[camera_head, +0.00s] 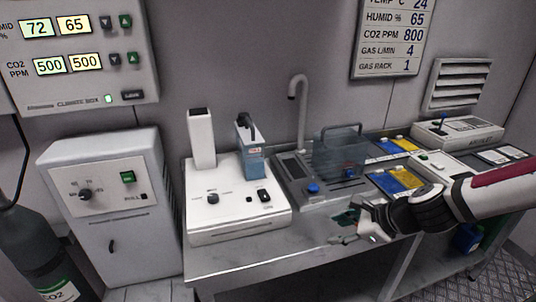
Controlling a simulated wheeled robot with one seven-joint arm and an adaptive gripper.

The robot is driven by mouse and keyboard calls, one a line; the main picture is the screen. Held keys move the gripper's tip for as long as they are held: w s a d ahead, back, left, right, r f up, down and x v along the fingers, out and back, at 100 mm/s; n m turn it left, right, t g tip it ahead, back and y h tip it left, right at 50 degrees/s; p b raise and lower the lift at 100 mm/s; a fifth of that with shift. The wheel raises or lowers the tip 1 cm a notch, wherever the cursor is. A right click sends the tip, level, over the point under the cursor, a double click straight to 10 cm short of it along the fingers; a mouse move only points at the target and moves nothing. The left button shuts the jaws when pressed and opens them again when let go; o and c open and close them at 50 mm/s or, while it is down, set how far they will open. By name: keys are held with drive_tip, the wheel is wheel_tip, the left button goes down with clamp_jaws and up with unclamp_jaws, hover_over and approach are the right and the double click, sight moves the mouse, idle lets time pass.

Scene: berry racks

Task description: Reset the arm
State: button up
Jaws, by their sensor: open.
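My gripper (364,222) is at the end of my arm, which reaches in from the right edge of the head view. It hovers near the front edge of the grey bench (240,262), in front of the grey device with the clear lidded box. Its fingers are apart and nothing shows between them. The gripper is small in this view, and its exact height above the bench is hard to tell.
A white instrument (235,225) stands on the bench left of my gripper. A clear box (340,152), a tap (298,90) and blue-yellow trays (395,182) stand behind. A white cabinet (105,210) and dark gas cylinder (35,235) are left.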

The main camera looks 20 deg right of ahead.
drive_tip(key=s+a+r+n+g+h+p, duration=0.2)
drive_tip(key=s+a+r+n+g+p, duration=0.25)
drive_tip(key=s+n, duration=0.4)
drive_tip(key=s+a+r+n+p, duration=0.1)
drive_tip(key=s+a+r+n, duration=0.1)
drive_tip(key=s+r+n, duration=0.3)
drive_tip(key=s+a+r+n+h+p, duration=0.1)
drive_tip(key=s+r+n, duration=0.3)
drive_tip(key=r, duration=0.8)
drive_tip(key=s+a+r+n+t+h+p, duration=0.1)
drive_tip(key=s+a+r+n+p, duration=0.2)
drive_tip(key=s+r+n, duration=0.2)
wheel_tip(320, 180, up, 4)
drive_tip(key=n, duration=0.2)
drive_tip(key=shift+s+a+f+n, duration=0.15)
drive_tip(key=shift+s+f+n, duration=0.05)
drive_tip(key=shift+s+n, duration=0.15)
